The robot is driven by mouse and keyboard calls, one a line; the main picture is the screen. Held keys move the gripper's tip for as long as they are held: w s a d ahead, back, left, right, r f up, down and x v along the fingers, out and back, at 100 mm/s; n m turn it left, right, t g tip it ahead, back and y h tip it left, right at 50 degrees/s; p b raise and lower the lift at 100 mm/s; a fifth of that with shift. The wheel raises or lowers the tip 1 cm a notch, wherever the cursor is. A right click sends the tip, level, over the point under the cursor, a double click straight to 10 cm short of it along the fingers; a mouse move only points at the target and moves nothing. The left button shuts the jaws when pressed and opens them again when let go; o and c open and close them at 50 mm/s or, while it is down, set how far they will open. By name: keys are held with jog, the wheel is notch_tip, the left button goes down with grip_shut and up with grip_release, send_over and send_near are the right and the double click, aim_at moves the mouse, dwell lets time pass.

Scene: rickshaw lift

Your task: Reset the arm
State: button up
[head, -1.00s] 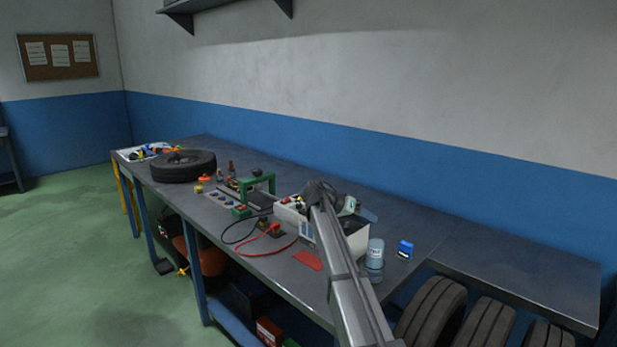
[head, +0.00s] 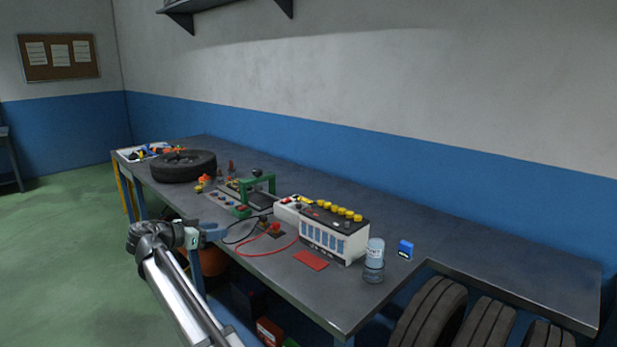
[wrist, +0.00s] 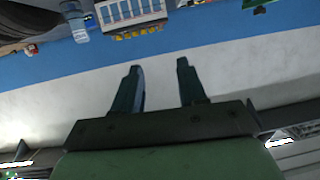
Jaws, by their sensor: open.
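My gripper (head: 214,235) is off the front edge of the workbench, left of the battery in the head view, with nothing seen in it. In the wrist view my gripper (wrist: 160,88) shows two dark fingers apart, with the pale wall behind the gap. The wrist view looks upside down, with the bench things along its top edge. The workbench (head: 420,225) is dark grey. A white battery (head: 325,240) with several yellow caps stands on it; the battery also shows in the wrist view (wrist: 130,14).
A red card (head: 310,260) lies in front. A green-framed device (head: 262,186), red cable (head: 275,255) and tyre (head: 183,166) are to the left. The right end of the bench is clear.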

jog(key=s+a+f+t+y, duration=0.2)
jog(key=s+a+t+y, duration=0.25)
jog(key=s+a, duration=1.5)
jog(key=w+d+f+n+g+h, duration=0.1)
jog(key=w+d+f+n+g, duration=0.15)
jog(key=d+f, duration=0.9)
jog(key=w+d+f+n+g+h, duration=0.15)
jog(key=w+d+f+g, duration=0.25)
jog(key=d+f, duration=0.8)
jog(key=s+d+f+n+g, duration=0.1)
jog(key=s+d+f+g, duration=0.15)
jog(key=d+f, duration=0.75)
jog(key=s+d+f+n+g, duration=0.2)
jog(key=d+f+g, duration=0.1)
jog(key=d+f, duration=0.75)
jog(key=s+d+f+n+g+y, duration=0.15)
jog(key=s+d+f+g, duration=0.45)
jog(key=s+d+f, duration=0.85)
jog(key=s+d+f+g+y, duration=0.2)
jog(key=s+y, duration=0.1)
jog(key=s, duration=0.7)
jog(key=s+d+f+g+y, duration=0.2)
jog(key=s+d+y, duration=0.1)
jog(key=s, duration=0.8)
jog(key=shift+s+f, duration=0.2)
jog(key=shift+s, duration=0.05)
